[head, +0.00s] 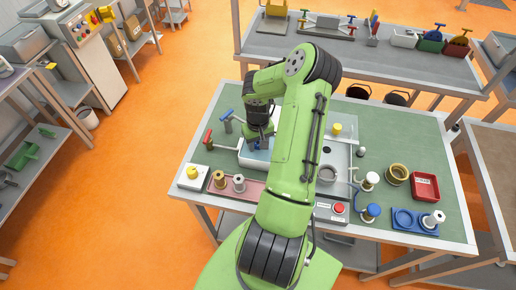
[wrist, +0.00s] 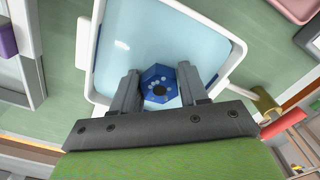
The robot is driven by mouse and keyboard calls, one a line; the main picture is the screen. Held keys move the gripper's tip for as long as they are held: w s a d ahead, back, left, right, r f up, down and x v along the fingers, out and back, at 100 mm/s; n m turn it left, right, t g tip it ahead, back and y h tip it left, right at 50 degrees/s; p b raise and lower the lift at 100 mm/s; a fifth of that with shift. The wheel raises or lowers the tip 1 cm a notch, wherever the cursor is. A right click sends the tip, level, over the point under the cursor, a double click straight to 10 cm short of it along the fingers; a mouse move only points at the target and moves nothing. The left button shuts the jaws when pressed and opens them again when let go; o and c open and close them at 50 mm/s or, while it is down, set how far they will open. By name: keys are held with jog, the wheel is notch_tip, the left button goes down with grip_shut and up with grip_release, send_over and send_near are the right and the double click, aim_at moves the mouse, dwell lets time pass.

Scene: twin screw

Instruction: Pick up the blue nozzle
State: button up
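The blue nozzle (wrist: 158,86) shows in the wrist view as a hexagonal piece with a dark centre hole and several small pale holes. It is over the light blue floor of a white-rimmed basin (wrist: 92,50). My gripper (wrist: 158,84) has one finger on each side of the nozzle, close to its left and right edges. I cannot tell whether the fingers press on it, nor whether it rests on the basin floor. In the head view, my gripper (head: 259,136) points down over the basin (head: 252,158), and I cannot make out the nozzle there.
Red-handled (head: 208,138) and blue-handled (head: 228,118) valves stand left of the basin. Brass and silver fittings stand in a reddish tray (head: 250,188) in front. A red bin (head: 425,186), a brass ring (head: 397,174) and a blue fixture (head: 405,220) are at the right.

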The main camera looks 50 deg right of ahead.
jog(key=c, duration=0.7)
